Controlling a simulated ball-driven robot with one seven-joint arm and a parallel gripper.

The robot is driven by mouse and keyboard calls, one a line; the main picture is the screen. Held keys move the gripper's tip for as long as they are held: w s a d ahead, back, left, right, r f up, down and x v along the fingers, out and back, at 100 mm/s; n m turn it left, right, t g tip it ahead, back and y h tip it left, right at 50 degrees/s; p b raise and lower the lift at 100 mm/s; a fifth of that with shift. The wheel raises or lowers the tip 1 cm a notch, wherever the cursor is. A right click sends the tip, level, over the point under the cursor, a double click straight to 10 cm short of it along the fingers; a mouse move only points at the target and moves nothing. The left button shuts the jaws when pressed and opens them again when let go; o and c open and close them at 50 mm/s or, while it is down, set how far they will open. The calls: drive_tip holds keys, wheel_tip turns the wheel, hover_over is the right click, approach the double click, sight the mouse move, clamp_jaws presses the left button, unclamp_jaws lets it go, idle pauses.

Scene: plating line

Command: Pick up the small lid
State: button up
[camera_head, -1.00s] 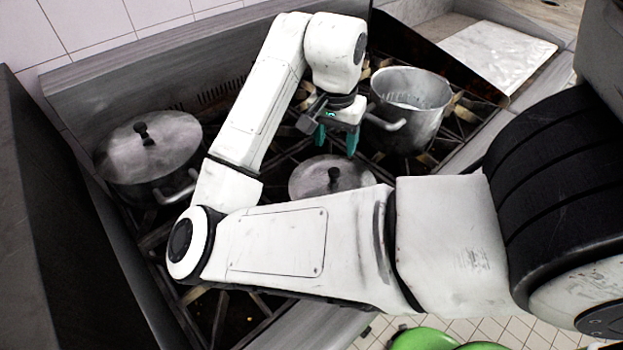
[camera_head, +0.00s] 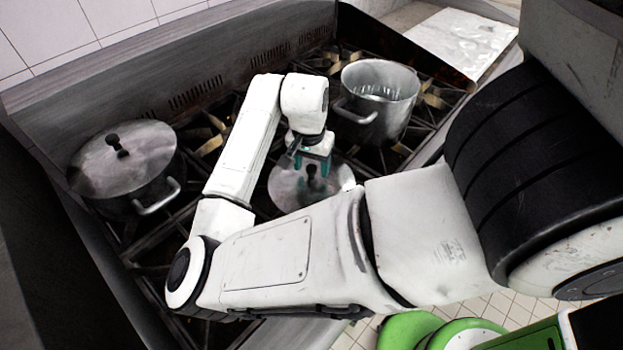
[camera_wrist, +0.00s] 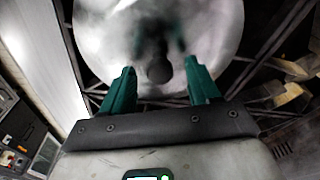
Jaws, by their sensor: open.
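The small lid (camera_head: 287,188) is a round grey metal disc with a dark knob, low over the stove's front middle. My arm hides its near edge, and I cannot tell what supports it. My gripper (camera_head: 313,164) has teal fingers pointing down, directly above the lid around the height of its knob. In the wrist view the lid (camera_wrist: 105,35) fills the upper middle. Its dark knob (camera_wrist: 158,70) shows between the two spread fingers of my gripper (camera_wrist: 159,68), with gaps on both sides. The gripper is open and holds nothing.
A large lidded pot (camera_head: 155,192) stands on the left of the stove. An open metal pot (camera_head: 378,118) stands close behind and right of my gripper, its handle facing the gripper. Black grates (camera_head: 232,110) lie between. A pale board (camera_head: 462,42) lies at back right.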

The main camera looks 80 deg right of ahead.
clamp_jaws()
idle(0.6)
